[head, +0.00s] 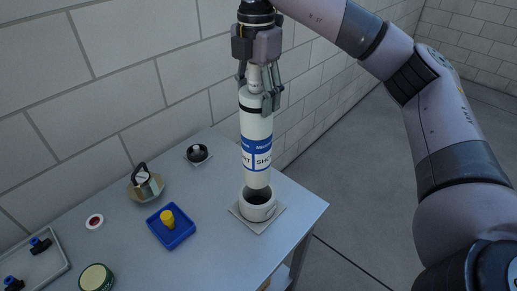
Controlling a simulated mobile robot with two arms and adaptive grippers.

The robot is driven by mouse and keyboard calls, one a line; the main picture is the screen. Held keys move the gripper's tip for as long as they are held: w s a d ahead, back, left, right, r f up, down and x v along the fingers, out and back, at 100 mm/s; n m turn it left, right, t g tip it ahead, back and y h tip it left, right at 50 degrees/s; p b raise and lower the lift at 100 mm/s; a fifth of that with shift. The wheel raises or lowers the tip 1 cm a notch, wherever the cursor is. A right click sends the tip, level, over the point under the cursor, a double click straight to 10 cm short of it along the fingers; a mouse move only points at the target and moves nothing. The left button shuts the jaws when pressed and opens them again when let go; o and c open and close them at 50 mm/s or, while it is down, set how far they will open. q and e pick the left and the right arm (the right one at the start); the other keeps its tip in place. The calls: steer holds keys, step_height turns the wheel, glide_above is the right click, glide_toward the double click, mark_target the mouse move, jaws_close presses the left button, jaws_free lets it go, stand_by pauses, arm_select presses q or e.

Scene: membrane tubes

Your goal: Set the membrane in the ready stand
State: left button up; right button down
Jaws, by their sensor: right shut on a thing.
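The membrane (256,130) is a long white tube with a black ring near its top and a blue and white label reading "SHORT" in part. My right gripper (261,98) is shut on its narrow top end and holds it upright. The ready stand (259,210) is a short white round cup on a square grey plate at the table's right end. The tube's lower end is right over the cup's dark opening; I cannot tell whether it is just inside or just above it. My left gripper is not in view.
On the grey table (215,235) are a blue tray (183,236) with a yellow knob (168,219), a black round part (197,154), a metal piece with a black handle (145,184), a red-and-white disc (95,222) and a green tin (96,278). A block wall runs behind.

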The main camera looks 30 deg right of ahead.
mark_target(257, 142)
step_height(257, 142, down, 8)
steer(key=shift+f, duration=0.8)
step_height(257, 142, down, 3)
steer(key=shift+r, duration=0.1)
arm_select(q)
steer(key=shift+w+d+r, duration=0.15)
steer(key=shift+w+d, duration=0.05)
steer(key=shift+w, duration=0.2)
arm_select(e)
steer(key=shift+d, duration=0.1)
steer(key=shift+f, duration=0.25)
steer(key=c, duration=0.6)
jaws_free()
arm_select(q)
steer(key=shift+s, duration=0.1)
arm_select(e)
steer(key=shift+r, duration=0.1)
